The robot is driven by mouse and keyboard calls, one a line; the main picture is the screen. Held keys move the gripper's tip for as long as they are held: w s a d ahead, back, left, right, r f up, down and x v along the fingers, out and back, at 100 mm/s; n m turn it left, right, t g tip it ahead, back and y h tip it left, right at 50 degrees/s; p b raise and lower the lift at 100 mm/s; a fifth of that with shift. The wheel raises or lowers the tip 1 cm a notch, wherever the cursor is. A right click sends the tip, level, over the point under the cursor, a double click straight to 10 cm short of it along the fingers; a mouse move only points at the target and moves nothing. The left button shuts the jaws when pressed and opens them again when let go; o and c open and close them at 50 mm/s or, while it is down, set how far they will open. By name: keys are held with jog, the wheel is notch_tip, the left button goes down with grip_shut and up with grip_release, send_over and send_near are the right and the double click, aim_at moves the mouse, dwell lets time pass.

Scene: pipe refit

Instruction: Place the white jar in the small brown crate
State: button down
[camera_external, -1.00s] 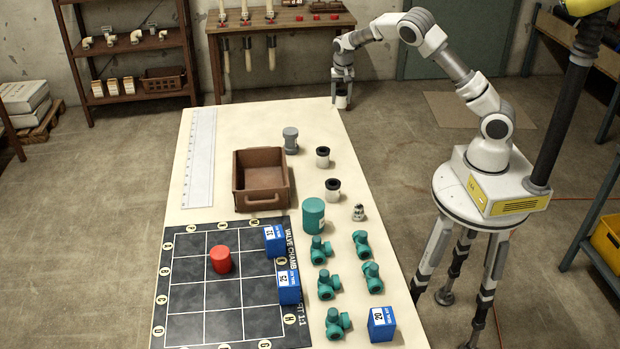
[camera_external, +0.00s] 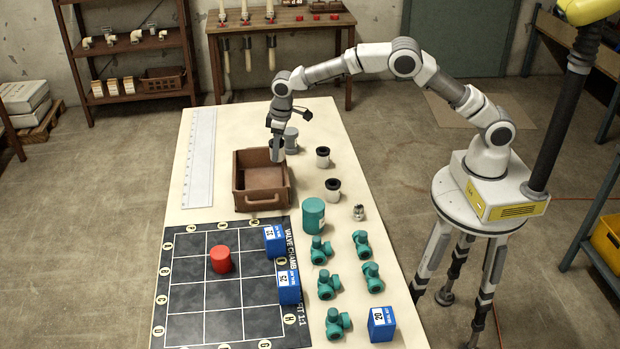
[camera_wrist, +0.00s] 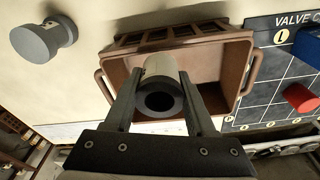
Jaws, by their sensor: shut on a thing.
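My gripper (camera_external: 276,135) is shut on the white jar (camera_wrist: 158,70), a pale cylinder with a dark top. In the wrist view, the jar sits between the two fingers, in front of the crate's opening. The small brown crate (camera_external: 264,203) stands on the table's middle, and it also shows in the wrist view (camera_wrist: 237,70). In the external view, my gripper and the jar are at the crate's far right edge and seem to be above it. I cannot tell the exact height. The crate's visible inside looks empty.
A grey spool-shaped piece (camera_external: 291,139) stands close behind my gripper. Two white cups with black tops (camera_external: 323,158) (camera_external: 333,190) stand right of the crate. A teal canister (camera_external: 313,214) and several teal fittings stand nearer. A ruler (camera_external: 199,160) lies to the left.

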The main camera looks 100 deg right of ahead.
jog(key=w+a+n, duration=0.3)
jog(key=a, duration=0.5)
notch_tip(320, 180, down, 10)
jog(key=shift+d+r+b, duration=0.1)
jog(key=shift+r+b, duration=0.15)
jog(key=shift+b, duration=0.3)
jog(key=shift+f, duration=0.15)
jog(key=c, duration=0.5)
grip_release()
